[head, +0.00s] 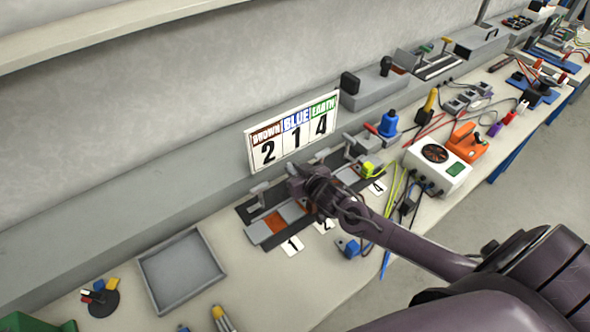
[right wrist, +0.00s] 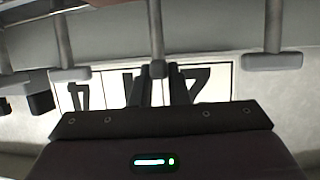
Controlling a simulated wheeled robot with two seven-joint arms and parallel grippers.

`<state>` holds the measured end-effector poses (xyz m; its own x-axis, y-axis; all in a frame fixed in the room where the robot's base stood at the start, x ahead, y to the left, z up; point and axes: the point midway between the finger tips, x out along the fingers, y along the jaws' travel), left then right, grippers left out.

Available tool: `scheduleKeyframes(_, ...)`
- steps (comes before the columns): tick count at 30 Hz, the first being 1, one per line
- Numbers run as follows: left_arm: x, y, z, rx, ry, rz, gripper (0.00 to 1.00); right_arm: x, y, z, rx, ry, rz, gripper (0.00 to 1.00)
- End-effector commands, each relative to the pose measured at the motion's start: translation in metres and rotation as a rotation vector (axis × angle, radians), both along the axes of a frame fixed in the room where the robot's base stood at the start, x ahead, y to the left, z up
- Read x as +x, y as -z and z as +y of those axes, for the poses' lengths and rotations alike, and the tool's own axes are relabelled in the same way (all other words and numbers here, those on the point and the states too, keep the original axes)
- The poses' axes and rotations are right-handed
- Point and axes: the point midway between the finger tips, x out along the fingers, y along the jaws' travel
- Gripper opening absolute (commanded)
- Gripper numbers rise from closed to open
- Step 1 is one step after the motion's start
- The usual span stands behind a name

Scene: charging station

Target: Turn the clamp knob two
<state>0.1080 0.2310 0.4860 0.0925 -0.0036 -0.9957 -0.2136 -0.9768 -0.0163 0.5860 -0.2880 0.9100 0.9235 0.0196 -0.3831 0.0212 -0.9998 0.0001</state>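The clamp station (head: 272,229) has a dark base with grey and orange blocks, beneath a sign (head: 291,134) reading brown 2, blue 1, earth 4. My right gripper (head: 310,184) is over its middle and hides clamp knob two in the head view. In the right wrist view, clamp knob two (right wrist: 158,69) shows narrow, end-on, between the closely spaced fingers (right wrist: 160,88), which appear shut on it. Another grey T-knob (right wrist: 272,61) is at the right and one (right wrist: 70,74) at the left, both broadside. In the head view, a T-knob (head: 259,189) stands left of the gripper. My left gripper is not in view.
An empty grey tray (head: 181,270) lies left of the station. A white box with a round fan (head: 438,165), an orange device (head: 466,142) and cables lie to the right. Number cards (head: 292,246) lie along the station's front. The wall is close behind.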

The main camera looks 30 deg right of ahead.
Motion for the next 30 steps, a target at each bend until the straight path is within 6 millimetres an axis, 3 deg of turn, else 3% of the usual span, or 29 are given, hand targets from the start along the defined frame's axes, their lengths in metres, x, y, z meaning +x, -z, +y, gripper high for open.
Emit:
scheduleKeyframes(3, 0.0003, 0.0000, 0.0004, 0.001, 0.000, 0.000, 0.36, -0.0001, 0.0000, 0.0002, 0.000, -0.001, 0.000, 0.00)
scheduleKeyframes(23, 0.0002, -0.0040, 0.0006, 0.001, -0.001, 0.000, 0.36, 0.0004, -0.0005, -0.0016, 0.000, -0.134, -0.001, 0.00)
scheduleKeyframes(24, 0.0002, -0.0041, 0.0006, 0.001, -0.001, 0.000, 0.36, 0.0004, -0.0005, -0.0016, 0.000, -0.134, -0.001, 0.17)
scheduleKeyframes(28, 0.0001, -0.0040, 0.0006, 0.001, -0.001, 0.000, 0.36, 0.0004, -0.0005, -0.0017, 0.000, -0.134, -0.001, 0.34)
scheduleKeyframes(30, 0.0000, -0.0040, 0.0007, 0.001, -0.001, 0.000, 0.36, 0.0004, -0.0005, -0.0017, 0.000, -0.133, -0.001, 0.36)
